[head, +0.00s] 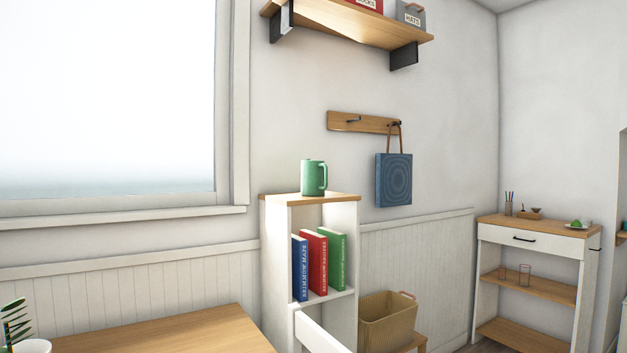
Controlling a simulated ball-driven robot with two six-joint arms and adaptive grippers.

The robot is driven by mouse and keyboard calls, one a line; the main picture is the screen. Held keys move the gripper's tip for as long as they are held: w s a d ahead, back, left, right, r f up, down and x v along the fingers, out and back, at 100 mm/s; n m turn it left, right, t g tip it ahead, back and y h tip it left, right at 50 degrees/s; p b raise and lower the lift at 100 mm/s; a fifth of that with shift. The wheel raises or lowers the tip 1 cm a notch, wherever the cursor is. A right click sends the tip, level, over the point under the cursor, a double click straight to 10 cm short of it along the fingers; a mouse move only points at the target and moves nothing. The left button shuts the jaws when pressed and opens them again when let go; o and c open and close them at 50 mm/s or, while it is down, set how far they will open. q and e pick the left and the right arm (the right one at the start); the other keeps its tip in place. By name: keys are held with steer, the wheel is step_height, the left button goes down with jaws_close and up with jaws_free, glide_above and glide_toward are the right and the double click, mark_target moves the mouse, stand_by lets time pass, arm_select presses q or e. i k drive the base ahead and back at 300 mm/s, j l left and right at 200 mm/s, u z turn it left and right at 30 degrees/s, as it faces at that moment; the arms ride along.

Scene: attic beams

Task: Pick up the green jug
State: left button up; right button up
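The green jug (313,178) stands upright on the wooden top of a narrow white bookcase (345,214), near the middle of the head view. Its handle faces right. Nothing touches it and nothing hides it. Neither of my grippers is in view.
Several books (318,262) stand inside the bookcase. A wooden table (190,332) is in front, with a potted plant (36,345) at its left. A basket (387,320) is right of the bookcase. A blue bag (393,180) hangs on the wall. A white console (535,243) stands at the right.

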mark_target(315, 174)
steer(key=u, duration=0.35)
steer(key=i+l+u, duration=0.1)
steer(key=l+u, duration=0.15)
steer(key=u, duration=0.25)
steer(key=i+l+u, duration=0.1)
steer(key=l+u, duration=0.2)
steer(key=u, duration=0.15)
steer(key=l+u, duration=0.25)
steer(key=u, duration=0.25)
